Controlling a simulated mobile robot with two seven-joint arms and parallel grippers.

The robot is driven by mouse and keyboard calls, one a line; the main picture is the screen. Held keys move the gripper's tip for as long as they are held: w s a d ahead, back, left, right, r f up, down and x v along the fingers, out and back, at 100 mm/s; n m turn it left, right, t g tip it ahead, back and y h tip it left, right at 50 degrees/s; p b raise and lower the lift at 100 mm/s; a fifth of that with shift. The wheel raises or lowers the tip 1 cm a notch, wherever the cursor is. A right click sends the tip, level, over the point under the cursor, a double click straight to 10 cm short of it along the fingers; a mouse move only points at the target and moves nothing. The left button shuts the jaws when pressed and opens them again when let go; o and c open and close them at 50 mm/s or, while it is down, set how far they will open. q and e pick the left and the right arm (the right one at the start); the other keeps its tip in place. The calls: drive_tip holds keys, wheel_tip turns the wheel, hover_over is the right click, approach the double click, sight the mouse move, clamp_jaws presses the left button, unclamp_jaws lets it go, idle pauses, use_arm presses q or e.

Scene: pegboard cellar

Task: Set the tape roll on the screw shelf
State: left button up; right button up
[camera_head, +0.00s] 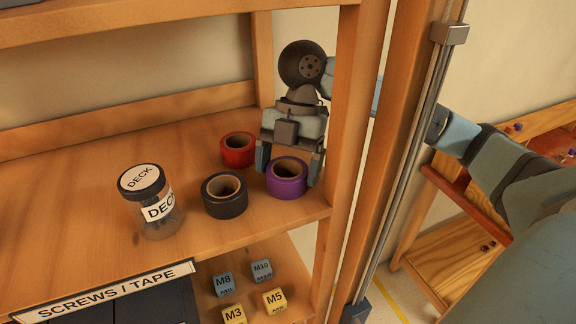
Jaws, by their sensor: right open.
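A wooden shelf (95,235) carries a front label reading "SCREWS / TAPE" (108,288). A purple tape roll (288,190) lies flat on it near the right front corner. A black tape roll (225,204) and a red tape roll (238,150) lie to its left, the red one farther back. My right gripper (289,170) is open and points down at the purple roll, one finger on each side of it. I cannot tell whether the fingers touch the roll. My left gripper is not in view.
A jar labelled "DECK" (158,212) stands left of the black roll. A wooden post (351,130) rises between the gripper and the rest of my right arm. Small blocks marked M8 (223,284), M10 (261,270), M3 (234,314) and M5 (274,301) sit below.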

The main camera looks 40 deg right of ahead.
sight(292, 173)
drive_tip(key=v, duration=0.4)
drive_tip(key=shift+w+d+r+b, duration=0.1)
drive_tip(key=shift+w+r+b, duration=0.05)
drive_tip(key=shift+r+b, duration=0.2)
drive_tip(key=w+d+b, duration=0.3)
drive_tip(key=w+d, duration=0.3)
drive_tip(key=d, duration=0.4)
drive_tip(key=shift+d, duration=0.15)
drive_tip(key=shift+w, duration=0.1)
